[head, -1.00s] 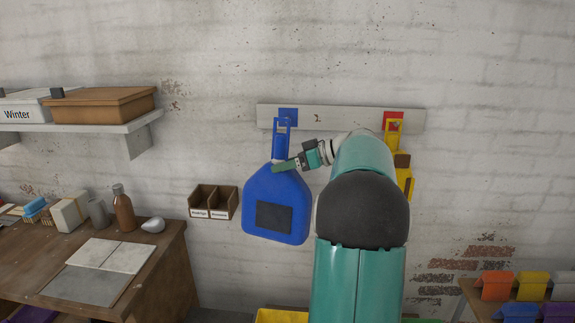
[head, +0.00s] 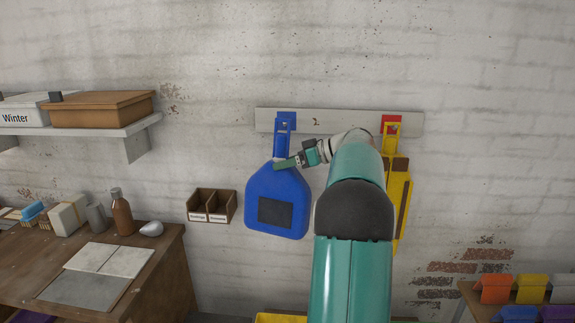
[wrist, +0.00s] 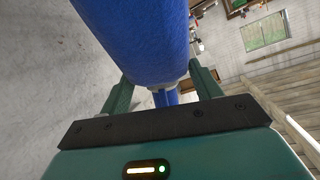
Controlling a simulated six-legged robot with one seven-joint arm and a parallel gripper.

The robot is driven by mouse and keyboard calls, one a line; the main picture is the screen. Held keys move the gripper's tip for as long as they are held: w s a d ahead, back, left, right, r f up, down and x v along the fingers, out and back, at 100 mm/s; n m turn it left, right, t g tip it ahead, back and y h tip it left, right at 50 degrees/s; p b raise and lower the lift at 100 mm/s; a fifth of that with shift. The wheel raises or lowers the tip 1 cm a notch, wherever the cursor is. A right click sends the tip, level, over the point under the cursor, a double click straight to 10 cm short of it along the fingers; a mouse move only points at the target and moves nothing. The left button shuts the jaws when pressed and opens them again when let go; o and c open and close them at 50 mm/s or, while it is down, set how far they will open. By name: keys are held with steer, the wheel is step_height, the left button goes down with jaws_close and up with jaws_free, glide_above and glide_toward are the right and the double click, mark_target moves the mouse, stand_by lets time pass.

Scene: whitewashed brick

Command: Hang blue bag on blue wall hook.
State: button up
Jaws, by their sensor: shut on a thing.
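The blue bag (head: 277,210) is flat, with a dark patch and a narrow neck ending in a strap loop. It hangs upright in front of the wall. The blue wall hook (head: 286,117) is on the left of a pale rail. The strap's top overlaps the hook in the head view; whether the loop is around the hook or in front of it I cannot tell. My gripper (head: 287,162) is shut on the bag's neck from the right. In the wrist view, the fingers of my gripper (wrist: 163,92) flank the blue bag (wrist: 140,35).
A red hook (head: 391,122) on the rail (head: 340,122) carries a yellow bag (head: 398,190), partly behind my arm. A small two-bin holder (head: 211,206) is on the wall left of the blue bag. A shelf (head: 90,130) and wooden bench (head: 150,270) stand left.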

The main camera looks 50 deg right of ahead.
steer(key=shift+w+d+f, duration=0.2)
steer(key=shift+w+d, duration=0.4)
steer(key=shift+d, duration=0.15)
steer(key=shift+w+d+f, duration=0.15)
steer(key=shift+w+d, duration=0.5)
steer(key=shift+d, duration=0.1)
steer(key=shift+w+d+f, duration=0.2)
steer(key=shift+w+d, duration=0.4)
steer(key=shift+d, duration=0.15)
steer(key=o, duration=1.7)
steer(key=shift+f, duration=0.1)
steer(key=shift+s+d, duration=0.1)
